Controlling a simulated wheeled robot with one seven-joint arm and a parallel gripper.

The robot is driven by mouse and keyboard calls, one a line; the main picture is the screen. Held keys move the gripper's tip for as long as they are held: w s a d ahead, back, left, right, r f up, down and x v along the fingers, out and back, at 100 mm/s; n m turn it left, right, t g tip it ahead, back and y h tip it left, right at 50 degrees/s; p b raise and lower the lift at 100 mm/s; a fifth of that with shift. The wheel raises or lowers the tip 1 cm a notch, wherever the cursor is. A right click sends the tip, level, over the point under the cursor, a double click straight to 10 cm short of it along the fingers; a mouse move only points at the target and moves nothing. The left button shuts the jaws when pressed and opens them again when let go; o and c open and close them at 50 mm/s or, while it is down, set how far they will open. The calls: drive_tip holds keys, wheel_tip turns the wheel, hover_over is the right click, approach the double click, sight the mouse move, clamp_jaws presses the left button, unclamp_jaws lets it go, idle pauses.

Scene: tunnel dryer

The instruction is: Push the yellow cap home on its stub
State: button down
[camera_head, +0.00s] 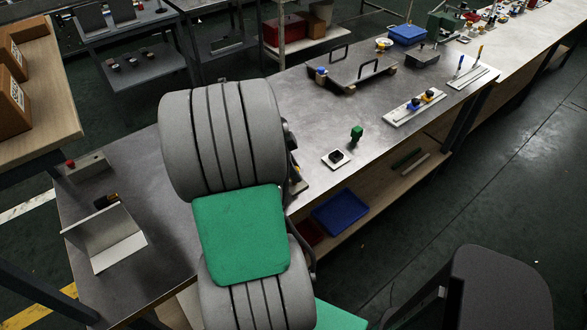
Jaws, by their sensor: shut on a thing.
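A pale plate (398,119) lies on the grey bench top, right of the middle. Another small yellow round piece (383,43) is at the back of the bench, beside a blue bin. My arm, with grey ribbed covers and a green panel, fills the middle of the view. My gripper does not show; the arm seems to hide it and the bench behind.
A dark plate with two handles (350,70) and a blue bin (408,34) stand at the back. A green knob (356,133) stands near a small square plate (337,157) at the front edge. A bent metal sheet (110,243) is at left. Bare bench lies between.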

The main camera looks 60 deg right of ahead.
drive_tip(key=shift+f+b, duration=1)
drive_tip(key=shift+f, duration=0.15)
drive_tip(key=c, duration=1.1)
unclamp_jaws()
drive_tip(key=v, duration=0.7)
drive_tip(key=shift+w+a+r, duration=0.1)
drive_tip(key=shift+r, duration=0.3)
